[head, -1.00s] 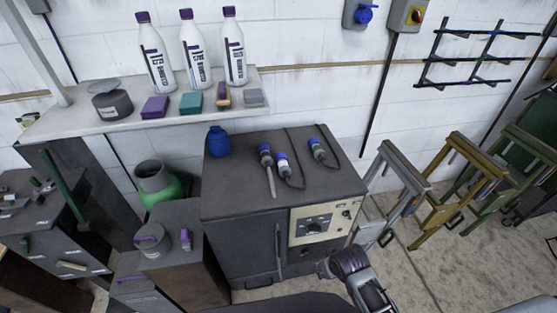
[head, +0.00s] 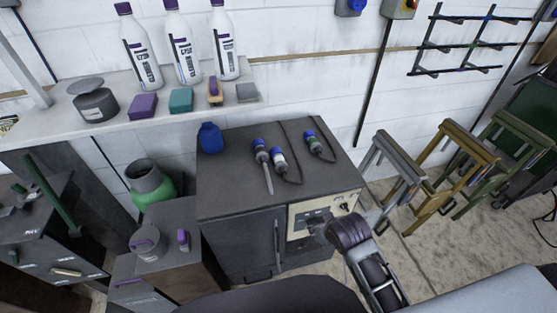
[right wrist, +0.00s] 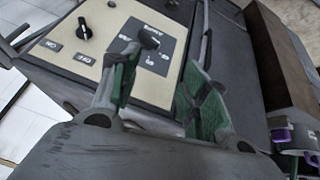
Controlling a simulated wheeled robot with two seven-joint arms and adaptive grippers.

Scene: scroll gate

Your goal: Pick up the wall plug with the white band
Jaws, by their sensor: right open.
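Three blue-and-grey wall plugs lie on top of the dark cabinet (head: 225,186): a left plug (head: 261,150), a middle plug (head: 278,160) and a right plug (head: 314,143). The middle plug shows the broadest white part in the head view; the bands are too small to tell apart surely. My right gripper (head: 322,231) is in front of the cabinet's cream control panel, below the top and apart from the plugs. In the right wrist view its green-padded fingers (right wrist: 160,88) are spread and empty before the panel. No plug shows there. My left gripper is out of view.
A blue jar (head: 210,138) stands at the cabinet top's back left. The shelf (head: 60,125) behind holds bottles and small blocks. Sawhorse-like stands (head: 445,165) are to the right. The front of the cabinet top is clear.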

